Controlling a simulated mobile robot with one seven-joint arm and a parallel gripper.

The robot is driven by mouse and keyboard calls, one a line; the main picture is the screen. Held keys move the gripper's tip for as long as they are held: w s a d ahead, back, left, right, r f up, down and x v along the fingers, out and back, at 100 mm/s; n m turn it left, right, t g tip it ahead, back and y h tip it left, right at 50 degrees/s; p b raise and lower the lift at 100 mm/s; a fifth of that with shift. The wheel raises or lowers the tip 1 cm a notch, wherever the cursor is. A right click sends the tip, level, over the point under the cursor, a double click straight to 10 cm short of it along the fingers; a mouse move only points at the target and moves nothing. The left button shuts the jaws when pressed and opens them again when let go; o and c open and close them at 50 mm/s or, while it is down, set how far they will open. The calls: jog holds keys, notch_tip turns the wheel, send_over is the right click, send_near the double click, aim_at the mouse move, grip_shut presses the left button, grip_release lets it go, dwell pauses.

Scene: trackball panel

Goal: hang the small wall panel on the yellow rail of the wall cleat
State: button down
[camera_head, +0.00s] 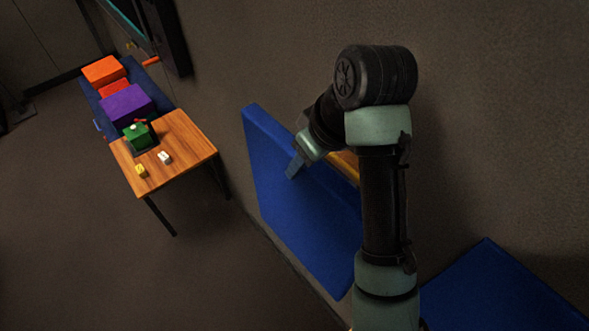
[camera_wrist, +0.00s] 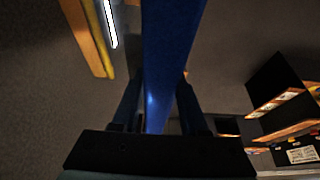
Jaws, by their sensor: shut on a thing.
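The blue wall panel (camera_head: 295,205) stands tilted in the head view, close to the wall at mid-picture. My gripper (camera_head: 294,166) is shut on its upper part. In the wrist view the panel (camera_wrist: 172,45) runs edge-on between the two fingers of my gripper (camera_wrist: 160,95). The yellow rail of the wall cleat (camera_head: 345,165) shows behind the panel, partly hidden by my arm. In the wrist view the rail (camera_wrist: 98,45) is at upper left, with a visible gap between it and the panel. A bright white strip (camera_wrist: 109,22) lies between them.
A second blue slab (camera_head: 500,295) is at lower right by the wall. A wooden table (camera_head: 185,140) at left carries a green device (camera_head: 138,137) and small yellow and white blocks. Behind it are purple (camera_head: 125,105) and orange (camera_head: 103,70) boxes. Floor in front is clear.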

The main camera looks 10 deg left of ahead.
jog(key=w+d+f+b, duration=0.2)
jog(key=w+d+b, duration=0.1)
jog(key=w+b, duration=0.1)
jog(key=shift+w+d+f, duration=0.15)
jog(key=shift+w+d, duration=0.15)
jog(key=shift+w, duration=0.2)
dwell(0.4)
jog(key=shift+c, duration=1.7)
grip_release()
jog(key=shift+s+f, duration=0.1)
jog(key=v, duration=1.3)
